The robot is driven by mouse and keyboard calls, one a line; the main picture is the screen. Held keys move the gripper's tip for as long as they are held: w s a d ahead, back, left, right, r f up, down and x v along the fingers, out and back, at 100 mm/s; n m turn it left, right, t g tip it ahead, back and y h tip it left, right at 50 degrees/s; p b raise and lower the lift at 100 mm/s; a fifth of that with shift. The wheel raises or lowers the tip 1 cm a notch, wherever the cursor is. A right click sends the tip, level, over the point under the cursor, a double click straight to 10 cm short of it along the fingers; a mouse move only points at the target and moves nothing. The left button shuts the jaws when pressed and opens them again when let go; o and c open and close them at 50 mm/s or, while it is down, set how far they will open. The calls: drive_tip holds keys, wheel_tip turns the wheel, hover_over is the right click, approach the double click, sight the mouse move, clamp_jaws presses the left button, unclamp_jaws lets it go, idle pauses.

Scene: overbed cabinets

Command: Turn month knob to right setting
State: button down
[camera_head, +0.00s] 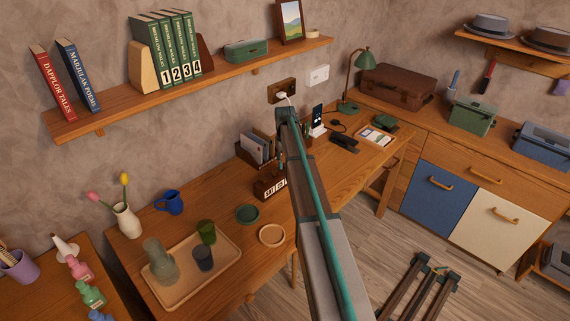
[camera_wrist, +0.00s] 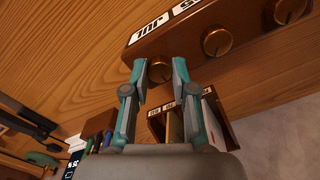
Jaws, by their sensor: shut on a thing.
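The wooden calendar block (camera_head: 265,190) stands on the desk, partly hidden behind my arm in the head view. In the wrist view the calendar block (camera_wrist: 195,28) is upside down, with a white label (camera_wrist: 149,32) that seems to read JUL. A row of round brass knobs runs along it. The end knob (camera_wrist: 160,69), nearest that label, lies between my gripper's fingertips (camera_wrist: 159,70), and my gripper is shut on it. The middle knob (camera_wrist: 216,42) and far knob (camera_wrist: 290,10) are free.
A letter holder (camera_head: 256,148) stands just behind the calendar. A green coaster (camera_head: 247,213), a round wooden coaster (camera_head: 272,235) and a tray (camera_head: 226,262) with cups lie in front.

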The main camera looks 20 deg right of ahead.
drive_tip(key=shift+m, duration=0.4)
drive_tip(key=c, duration=0.9)
unclamp_jaws()
drive_tip(key=shift+c, duration=0.2)
drive_tip(key=shift+r, duration=0.15)
wheel_tip(320, 180, up, 12)
